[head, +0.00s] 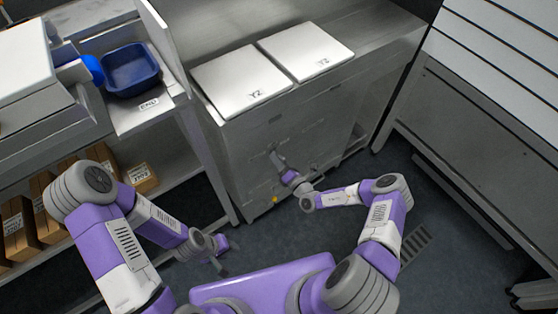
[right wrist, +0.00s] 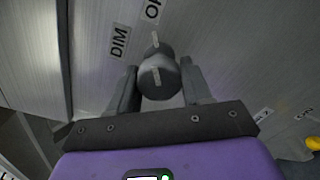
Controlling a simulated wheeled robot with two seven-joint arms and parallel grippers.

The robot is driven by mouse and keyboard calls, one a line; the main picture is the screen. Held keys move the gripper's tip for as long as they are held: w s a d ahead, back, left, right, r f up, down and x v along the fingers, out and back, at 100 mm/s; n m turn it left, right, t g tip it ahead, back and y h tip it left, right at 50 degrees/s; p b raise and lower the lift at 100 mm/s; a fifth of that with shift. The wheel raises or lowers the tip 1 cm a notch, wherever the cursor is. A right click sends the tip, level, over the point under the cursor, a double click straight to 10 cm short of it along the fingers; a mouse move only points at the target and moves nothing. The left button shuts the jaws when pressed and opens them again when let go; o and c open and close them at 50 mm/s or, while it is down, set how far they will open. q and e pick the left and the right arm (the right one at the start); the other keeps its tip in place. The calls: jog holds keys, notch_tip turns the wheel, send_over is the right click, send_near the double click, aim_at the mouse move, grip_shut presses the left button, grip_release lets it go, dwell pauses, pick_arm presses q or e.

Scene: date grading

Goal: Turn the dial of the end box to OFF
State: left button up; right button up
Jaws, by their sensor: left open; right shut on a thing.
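The dial (right wrist: 161,80) is a dark grey knob with a pale mark on it, in the right wrist view. It projects from a grey metal front panel (right wrist: 215,50). A DIM label (right wrist: 118,41) is at its upper left, and a label starting with O (right wrist: 152,10), cut off by the frame edge, is above. The pale mark points roughly up toward that label. My right gripper (right wrist: 159,72) is shut on the dial, one finger on each side. In the head view my right gripper (head: 277,162) is at the cabinet front and hides the dial. My left gripper (head: 224,256) is open and empty, low over the floor.
The grey cabinet (head: 240,150) carries two white panels marked YZ (head: 240,80). A shelf unit at left holds a blue tray (head: 130,68), an END label (head: 149,103) and brown boxes (head: 47,222). A slatted grey unit (head: 470,130) is at right. A yellow knob (right wrist: 313,143) sits low right.

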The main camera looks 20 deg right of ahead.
jog(key=shift+m, duration=0.3)
jog(key=o, duration=1)
jog(key=shift+c, duration=0.2)
jog(key=shift+s, duration=0.1)
jog(key=p+v, duration=0.1)
jog(key=v, duration=0.6)
jog(key=shift+s+p, duration=0.2)
jog(key=shift+p, duration=0.1)
